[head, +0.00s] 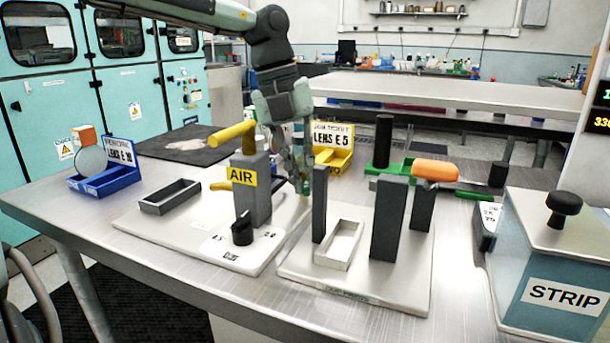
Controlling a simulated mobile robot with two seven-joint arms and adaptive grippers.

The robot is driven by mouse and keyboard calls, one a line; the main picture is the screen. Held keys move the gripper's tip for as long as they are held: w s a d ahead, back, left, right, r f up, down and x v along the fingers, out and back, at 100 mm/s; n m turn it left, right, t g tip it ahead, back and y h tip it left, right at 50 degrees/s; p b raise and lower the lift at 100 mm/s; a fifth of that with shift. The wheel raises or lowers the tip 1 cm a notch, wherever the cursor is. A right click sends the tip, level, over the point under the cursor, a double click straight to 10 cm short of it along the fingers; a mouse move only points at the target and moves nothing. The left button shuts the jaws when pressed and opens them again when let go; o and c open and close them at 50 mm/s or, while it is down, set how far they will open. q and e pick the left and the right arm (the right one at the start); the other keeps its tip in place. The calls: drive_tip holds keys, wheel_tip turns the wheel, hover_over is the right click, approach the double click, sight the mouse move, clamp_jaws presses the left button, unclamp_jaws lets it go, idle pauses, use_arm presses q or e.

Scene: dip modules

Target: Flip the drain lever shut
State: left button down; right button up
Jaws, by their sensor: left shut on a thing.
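No label reading drain is legible, so I cannot tell for sure which part is the drain lever. A yellow lever (232,134) sits tilted on top of a grey post (258,205) with a yellow AIR label (242,177). An orange handle (435,170) shows above the dark posts on the right. My left gripper (303,183) points down just right of the AIR post, beside a dark upright post (320,205). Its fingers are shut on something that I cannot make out. My right gripper is not in view.
A white base plate (180,232) carries a grey tray (170,197) and a black knob (242,229). Another plate (378,290) holds dark posts and a small bin (339,244). A blue bin (108,182), yellow bin (334,158) and STRIP box (555,260) stand around them.

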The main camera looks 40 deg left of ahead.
use_arm(q)
drive_tip(key=c, duration=1.6)
unclamp_jaws()
drive_tip(key=shift+r, duration=0.15)
drive_tip(key=v, duration=1.2)
